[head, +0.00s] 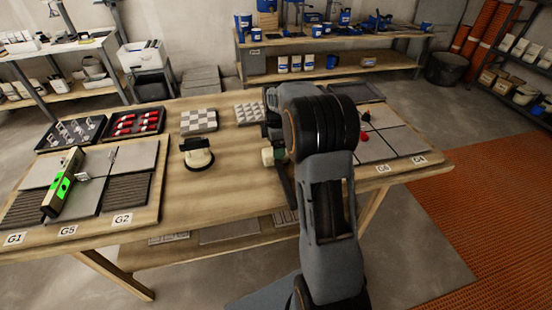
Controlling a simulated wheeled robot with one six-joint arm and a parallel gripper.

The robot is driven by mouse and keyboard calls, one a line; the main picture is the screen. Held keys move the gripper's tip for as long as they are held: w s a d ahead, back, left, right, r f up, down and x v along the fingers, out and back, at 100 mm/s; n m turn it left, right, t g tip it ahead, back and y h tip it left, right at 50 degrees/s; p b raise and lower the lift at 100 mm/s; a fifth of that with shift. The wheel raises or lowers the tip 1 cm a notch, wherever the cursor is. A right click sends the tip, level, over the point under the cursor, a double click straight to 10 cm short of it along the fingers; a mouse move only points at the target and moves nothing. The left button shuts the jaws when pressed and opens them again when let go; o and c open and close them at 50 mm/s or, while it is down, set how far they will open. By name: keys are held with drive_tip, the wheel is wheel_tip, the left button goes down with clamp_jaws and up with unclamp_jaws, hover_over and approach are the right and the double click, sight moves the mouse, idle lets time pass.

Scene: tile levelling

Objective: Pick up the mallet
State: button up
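A pale, blocky head (268,156), which looks like the mallet's, shows on the table just left of my arm. A dark, narrow bar (284,188) runs from beside it toward the table's front edge; I cannot tell whether it is the handle or part of my gripper. My arm's large dark joint covers the area to the right. Dark parts at the end of my arm (273,127) show just above the pale head. The fingertips cannot be made out, so whether they are open, shut or touching the mallet is unclear.
A level with green marks (63,183) lies across the left tiles. Trays of clips (72,133) and red wedges (136,123) sit behind. More tiles (375,148) lie right of my arm.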

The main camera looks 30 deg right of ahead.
drive_tip(key=shift+f, duration=0.95)
drive_tip(key=shift+f, duration=0.1)
drive_tip(key=c, duration=1.4)
